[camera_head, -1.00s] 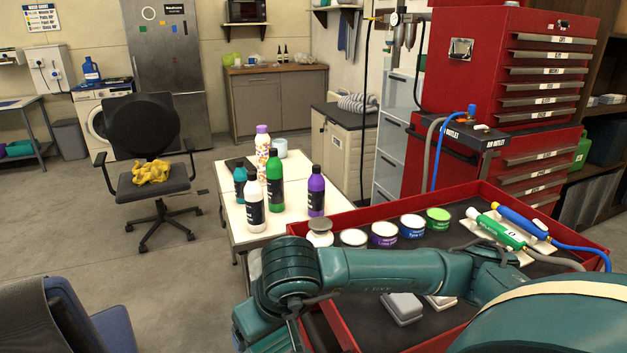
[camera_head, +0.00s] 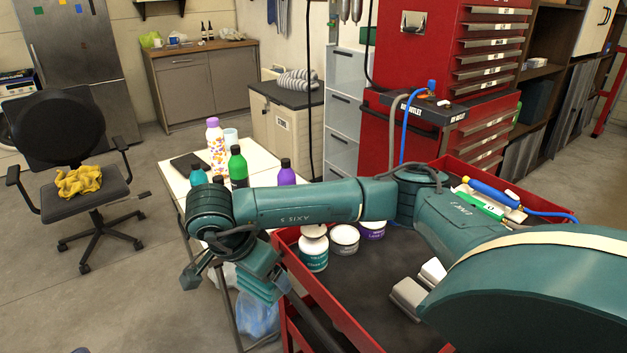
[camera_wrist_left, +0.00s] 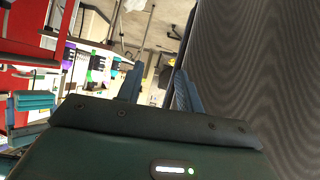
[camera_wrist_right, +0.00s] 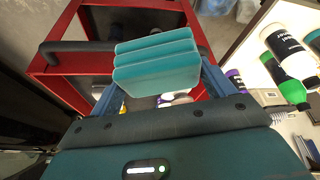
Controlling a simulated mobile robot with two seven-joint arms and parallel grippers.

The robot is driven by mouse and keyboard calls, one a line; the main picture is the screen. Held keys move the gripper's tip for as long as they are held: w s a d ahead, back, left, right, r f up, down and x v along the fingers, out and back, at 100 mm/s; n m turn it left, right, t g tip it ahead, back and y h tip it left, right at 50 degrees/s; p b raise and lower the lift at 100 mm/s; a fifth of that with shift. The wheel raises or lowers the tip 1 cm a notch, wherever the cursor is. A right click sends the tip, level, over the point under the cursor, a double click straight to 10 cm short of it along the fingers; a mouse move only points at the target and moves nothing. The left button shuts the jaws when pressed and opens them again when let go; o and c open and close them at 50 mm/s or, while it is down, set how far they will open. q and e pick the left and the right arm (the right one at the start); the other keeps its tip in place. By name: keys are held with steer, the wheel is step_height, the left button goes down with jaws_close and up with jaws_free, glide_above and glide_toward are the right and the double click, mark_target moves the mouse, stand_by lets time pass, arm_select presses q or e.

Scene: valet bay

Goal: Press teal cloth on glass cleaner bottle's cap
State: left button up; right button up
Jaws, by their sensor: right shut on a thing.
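My right gripper (camera_wrist_right: 157,75) is shut on a folded teal cloth (camera_wrist_right: 155,62), which shows as layered folds between the fingers. In the head view the cloth (camera_head: 259,290) hangs beside the red cart, at the near end of the white table. Bottles stand on the table: a green one (camera_head: 238,165), a purple one (camera_head: 286,176) and a patterned one with a purple cap (camera_head: 215,143). A teal cap (camera_head: 198,176) shows too. I cannot read which holds glass cleaner. My left gripper (camera_wrist_left: 156,88) is open and empty.
The red cart (camera_head: 330,315) carries a white jar with a teal label (camera_head: 313,250), tins (camera_head: 344,238) and grey blocks (camera_head: 408,296). An office chair with a yellow cloth (camera_head: 78,181) stands left. Open floor lies between.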

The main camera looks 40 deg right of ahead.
steer(key=shift+w+d+r+n+t+y+p, duration=0.4)
steer(key=shift+w+d+r+n+y+p, duration=0.6)
steer(key=shift+d+n, duration=2.45)
steer(key=shift+w+d+r+n+t+y+p, duration=0.45)
steer(key=shift+w+d+n+y+p, duration=0.9)
steer(key=shift+d+n, duration=2.1)
steer(key=shift+w+d+r+n+t+y+p, duration=0.35)
steer(key=shift+w+d+r+n+y+p, duration=1.4)
steer(key=shift+n, duration=2.85)
steer(key=shift+h, duration=0.5)
steer(key=f+b, duration=0.1)
steer(key=s+f+b, duration=0.1)
steer(key=f, duration=0.1)
steer(key=d+f+b, duration=0.1)
steer(key=f+b, duration=0.1)
steer(key=shift+s, duration=0.25)
steer(key=shift+f+b, duration=0.45)
arm_select(q)
steer(key=shift+s+a+r+g+y, duration=0.35)
steer(key=shift+a+r, duration=0.1)
steer(key=shift+r, duration=0.25)
steer(key=shift+w+a, duration=0.1)
steer(key=shift+w, duration=0.1)
